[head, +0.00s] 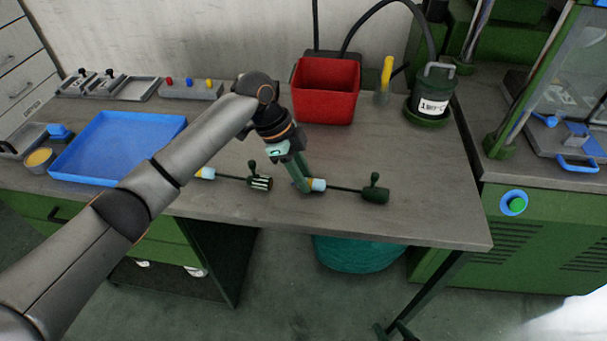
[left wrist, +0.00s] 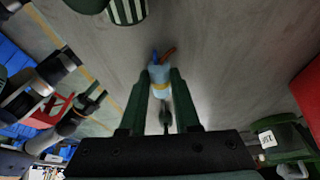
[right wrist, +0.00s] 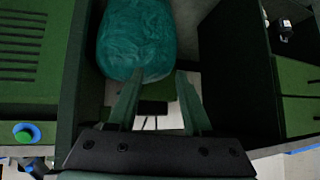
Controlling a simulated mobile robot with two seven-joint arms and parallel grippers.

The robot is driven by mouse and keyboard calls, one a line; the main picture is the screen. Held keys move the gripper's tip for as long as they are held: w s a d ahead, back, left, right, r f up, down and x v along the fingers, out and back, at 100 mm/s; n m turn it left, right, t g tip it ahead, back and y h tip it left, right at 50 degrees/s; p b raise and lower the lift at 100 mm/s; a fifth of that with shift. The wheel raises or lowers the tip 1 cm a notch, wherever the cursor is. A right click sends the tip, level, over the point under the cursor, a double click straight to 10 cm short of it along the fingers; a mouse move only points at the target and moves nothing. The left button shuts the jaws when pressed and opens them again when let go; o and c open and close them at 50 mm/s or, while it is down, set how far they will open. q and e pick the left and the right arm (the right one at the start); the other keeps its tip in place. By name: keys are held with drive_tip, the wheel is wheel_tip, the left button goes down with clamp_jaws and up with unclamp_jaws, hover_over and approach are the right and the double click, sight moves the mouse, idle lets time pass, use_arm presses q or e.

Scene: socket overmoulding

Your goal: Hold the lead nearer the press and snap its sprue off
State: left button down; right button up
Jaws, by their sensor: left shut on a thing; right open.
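The lead nearer the press has a dark green socket (head: 376,195) with an upright sprue (head: 375,179), a dark cable and a pale blue end. My left gripper (head: 307,186) is shut on that pale blue end, low over the bench. In the left wrist view the pale blue end (left wrist: 160,76) sits between the fingers, with blue and brown wire tips showing. The other lead has a striped green socket (head: 261,184) and its own sprue (head: 252,165), lying to the left. My right gripper (right wrist: 158,90) is open and empty, below bench height facing a teal bag.
The press (head: 575,90) stands at the right with a green button. A red bin (head: 325,90), a labelled pot (head: 433,98) and a yellow-handled tool (head: 386,72) stand at the back. A blue tray (head: 118,143) lies left. The teal bag (head: 355,253) is under the bench. The bench's right front is clear.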

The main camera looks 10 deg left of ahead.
sight(376, 175)
drive_tip(key=shift+o, duration=0.4)
drive_tip(key=w+a+r+g+y, duration=0.1)
drive_tip(key=w+a+r, duration=0.3)
drive_tip(key=r, duration=0.5)
drive_tip(key=w+a+r+n+g+y, duration=0.1)
drive_tip(key=w+a+r, duration=0.3)
drive_tip(key=r, duration=0.4)
drive_tip(key=w+a+r+g, duration=0.3)
drive_tip(key=w+a+r, duration=0.2)
drive_tip(key=r, duration=0.4)
drive_tip(key=shift+w+r+n+y, duration=0.3)
drive_tip(key=shift+w+n+y, duration=0.1)
drive_tip(key=shift+w, duration=0.1)
drive_tip(key=w+d+r+m+h, duration=0.2)
drive_tip(key=w+d+r+h, duration=0.1)
drive_tip(key=d+r+h, duration=0.4)
drive_tip(key=w+f, duration=0.1)
drive_tip(key=f, duration=0.2)
drive_tip(key=w+a+f+y, duration=0.1)
drive_tip(key=w+f, duration=0.1)
drive_tip(key=f, duration=0.1)
drive_tip(key=w+a+f+y, duration=0.1)
drive_tip(key=w+f, duration=0.1)
drive_tip(key=f, duration=0.1)
drive_tip(key=shift+f, duration=0.3)
